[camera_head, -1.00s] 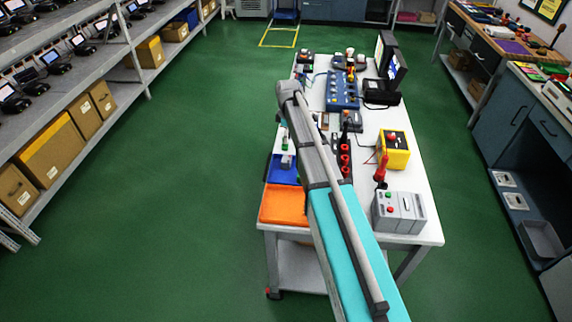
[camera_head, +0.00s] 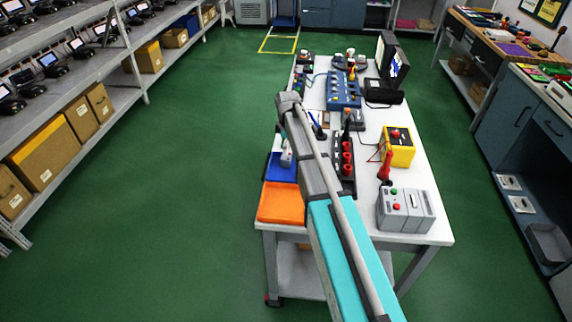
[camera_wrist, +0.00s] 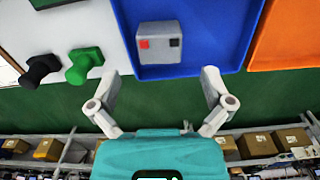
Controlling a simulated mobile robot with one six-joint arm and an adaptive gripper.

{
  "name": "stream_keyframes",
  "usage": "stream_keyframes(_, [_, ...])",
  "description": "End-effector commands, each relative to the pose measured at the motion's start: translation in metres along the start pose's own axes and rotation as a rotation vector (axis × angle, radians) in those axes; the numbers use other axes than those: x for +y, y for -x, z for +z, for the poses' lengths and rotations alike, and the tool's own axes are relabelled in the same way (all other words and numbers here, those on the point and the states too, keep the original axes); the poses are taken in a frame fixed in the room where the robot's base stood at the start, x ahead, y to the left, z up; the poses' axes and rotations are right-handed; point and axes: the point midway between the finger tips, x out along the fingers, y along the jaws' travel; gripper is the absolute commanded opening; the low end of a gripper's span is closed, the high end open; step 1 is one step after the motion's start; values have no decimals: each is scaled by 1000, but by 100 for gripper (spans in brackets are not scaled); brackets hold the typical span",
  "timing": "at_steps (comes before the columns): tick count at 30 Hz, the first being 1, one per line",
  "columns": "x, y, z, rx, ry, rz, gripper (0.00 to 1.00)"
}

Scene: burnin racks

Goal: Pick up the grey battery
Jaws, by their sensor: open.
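The grey battery (camera_wrist: 160,42) is a small grey block with a red and a black square on its face. In the head view the blue tray (camera_head: 276,172) shows at the table's left edge, partly behind my arm; my fingers cannot be made out clearly there.
An orange tray (camera_head: 282,203) adjoins the blue one. Green (camera_wrist: 84,66) and black (camera_wrist: 40,70) objects lie on the white table left of the blue tray. A yellow box (camera_head: 398,148) and grey button box (camera_head: 406,210) stand right of my arm. The green floor left is clear.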

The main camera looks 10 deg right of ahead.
Motion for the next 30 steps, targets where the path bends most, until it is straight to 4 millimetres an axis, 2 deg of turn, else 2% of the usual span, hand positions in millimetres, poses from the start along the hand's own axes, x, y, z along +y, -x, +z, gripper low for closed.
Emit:
stream_keyframes(17, [0, -6, -1, 0, 1, 0, 100])
stream_keyframes(30, [0, -34, -6, 0, 1, 0, 100])
